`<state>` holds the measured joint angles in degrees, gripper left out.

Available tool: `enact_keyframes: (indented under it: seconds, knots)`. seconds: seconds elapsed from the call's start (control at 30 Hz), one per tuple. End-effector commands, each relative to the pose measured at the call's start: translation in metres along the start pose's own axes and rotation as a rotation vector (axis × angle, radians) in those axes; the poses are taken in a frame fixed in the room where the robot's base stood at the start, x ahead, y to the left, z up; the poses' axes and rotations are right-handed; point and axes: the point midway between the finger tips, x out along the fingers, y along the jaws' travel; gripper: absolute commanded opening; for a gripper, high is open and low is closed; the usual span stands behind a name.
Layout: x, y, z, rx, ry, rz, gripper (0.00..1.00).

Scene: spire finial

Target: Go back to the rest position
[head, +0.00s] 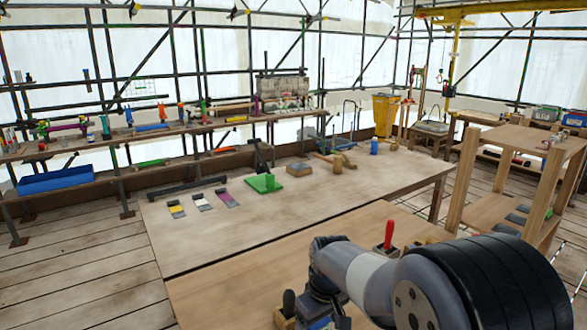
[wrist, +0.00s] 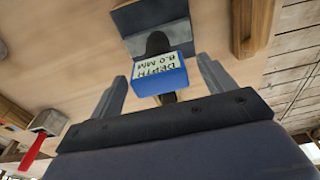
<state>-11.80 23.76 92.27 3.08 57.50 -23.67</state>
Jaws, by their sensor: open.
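My gripper (wrist: 162,72) is open in the wrist view, with one dark finger on each side of a blue block (wrist: 160,78). The block has a pale label reading "DEPTH 8.0 MM". It sits by a dark grey plate (wrist: 150,17) on the wooden surface. A gap shows between the block and each finger. In the head view my arm reaches down over the near table (head: 240,280) at the lower right. The fingertips cannot be made out there.
A red-handled tool (head: 389,236) stands upright near my arm; red also shows in the wrist view (wrist: 33,150). The farther table holds a green piece (head: 263,184), several labelled plates (head: 201,202) and a mallet (head: 337,163). A wooden shelf unit (head: 500,190) stands at the right.

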Motion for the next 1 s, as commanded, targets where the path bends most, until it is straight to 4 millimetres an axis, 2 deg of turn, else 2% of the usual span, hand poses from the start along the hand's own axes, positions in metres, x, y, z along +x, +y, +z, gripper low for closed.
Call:
enact_keyframes:
  seconds: [0.03,0.1,0.3,0.8,1.0]
  knots:
    - [-0.011,0.000,-0.002,0.000,0.003,0.001,0.78]
    - [-0.020,0.000,-0.003,0.000,0.002,0.001,0.78]
    - [-0.035,0.000,-0.004,0.000,0.000,0.000,0.78]
    - [-0.038,0.000,-0.004,0.001,-0.001,-0.001,0.78]
    - [-0.038,-0.007,0.007,0.020,-0.010,-0.018,0.78]
